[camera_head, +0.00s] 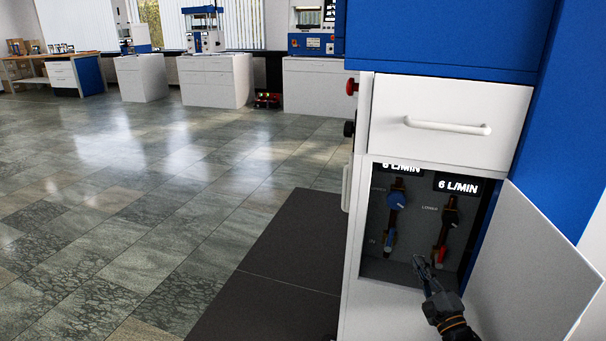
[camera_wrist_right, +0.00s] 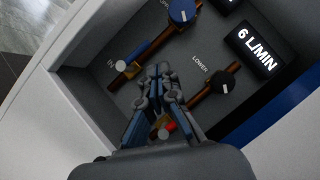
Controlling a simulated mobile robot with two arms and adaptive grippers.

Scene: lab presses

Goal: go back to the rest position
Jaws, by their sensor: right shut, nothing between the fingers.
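My right gripper (camera_head: 421,262) is shut and empty. In the head view it is at the lower right, in front of the open recess of a white and blue cabinet (camera_head: 440,100). In the right wrist view the gripper (camera_wrist_right: 163,75) points at the recess panel and hides part of the lower valve. The panel holds a blue knob (camera_head: 396,200), a dark knob (camera_head: 451,216), a blue valve handle (camera_head: 389,243) and a red valve handle (camera_head: 439,254). In the right wrist view the blue handle (camera_wrist_right: 135,58) lies left of the fingers. My left gripper is not in view.
Two displays read 6 L/MIN, one of them (camera_head: 458,186) above the dark knob. A white drawer (camera_head: 447,120) is above the recess, and an open white door (camera_head: 545,265) stands at its right. A dark mat (camera_head: 285,270) lies left of the cabinet. The tiled floor (camera_head: 150,190) is clear.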

